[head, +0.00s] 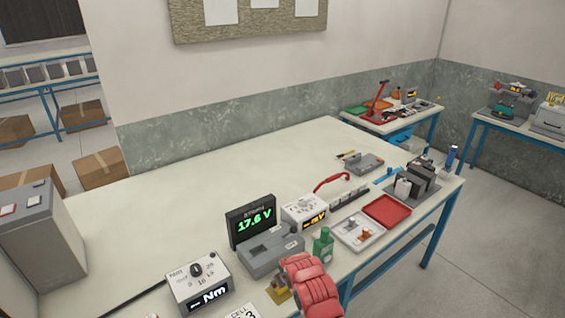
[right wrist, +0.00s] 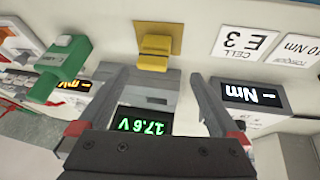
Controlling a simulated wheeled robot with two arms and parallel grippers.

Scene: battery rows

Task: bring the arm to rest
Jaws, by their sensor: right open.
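My right gripper (right wrist: 161,75) is open and empty in the right wrist view. Its two grey fingers stand apart, pointing over the grey tester (right wrist: 152,95) with the green 17.6 V display (right wrist: 141,121). In the head view the tester (head: 268,256) stands near the bench's front edge. A red ribbed shape (head: 313,289), which looks like part of my right arm, is in front of it there; the fingers are not clearly seen in that view. My left gripper is not in view.
A mV meter (head: 305,212), white tray (head: 359,232), red tray (head: 388,209) and dark block rack (head: 419,181) stand to the right. The bench's back left (head: 190,200) is clear.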

